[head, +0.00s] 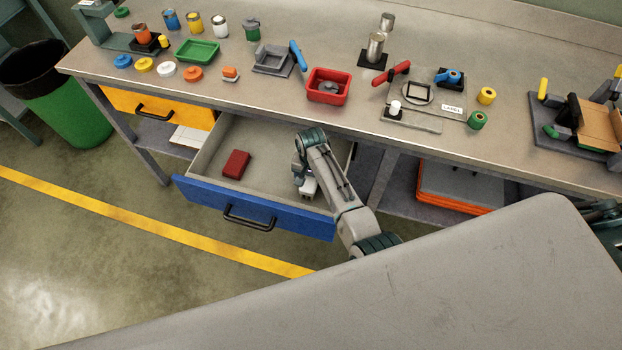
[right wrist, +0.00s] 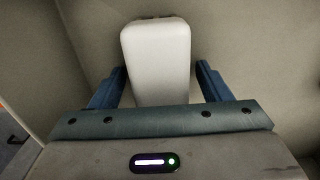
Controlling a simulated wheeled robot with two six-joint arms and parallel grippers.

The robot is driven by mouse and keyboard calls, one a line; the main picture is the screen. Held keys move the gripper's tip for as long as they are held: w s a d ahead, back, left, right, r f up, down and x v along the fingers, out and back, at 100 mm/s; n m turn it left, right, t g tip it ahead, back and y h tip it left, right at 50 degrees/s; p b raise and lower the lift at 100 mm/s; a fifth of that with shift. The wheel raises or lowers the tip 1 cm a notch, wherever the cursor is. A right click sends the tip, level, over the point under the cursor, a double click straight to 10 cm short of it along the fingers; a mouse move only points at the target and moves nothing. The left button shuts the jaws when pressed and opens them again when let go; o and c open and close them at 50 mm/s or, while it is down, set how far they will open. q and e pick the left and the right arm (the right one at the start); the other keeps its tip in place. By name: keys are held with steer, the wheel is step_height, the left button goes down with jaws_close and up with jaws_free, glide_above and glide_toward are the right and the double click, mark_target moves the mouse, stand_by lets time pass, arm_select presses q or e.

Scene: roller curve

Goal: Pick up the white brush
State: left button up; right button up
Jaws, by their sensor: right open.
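The white brush shows in the right wrist view (right wrist: 156,62) as a pale rounded block lying between my two blue fingers. In the head view a white part of it (head: 308,189) shows inside the open blue-fronted drawer (head: 252,208), mostly hidden by my right arm. My right gripper (right wrist: 160,72) is open, with one finger on each side of the brush. Small gaps show beside the brush, and I see no grip on it.
A dark red block (head: 236,164) lies in the drawer to the left. The drawer walls surround the right gripper. The workbench (head: 340,132) above holds a red tray (head: 328,86), a green tray (head: 198,50) and several small parts. A yellow drawer (head: 155,105) is at left.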

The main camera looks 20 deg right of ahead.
steer(key=shift+f, duration=0.2)
steer(key=c, duration=1.1)
steer(key=shift+r, duration=0.1)
step_height(320, 180, up, 10)
steer(key=shift+f+b, duration=0.1)
steer(key=shift+b, duration=0.7)
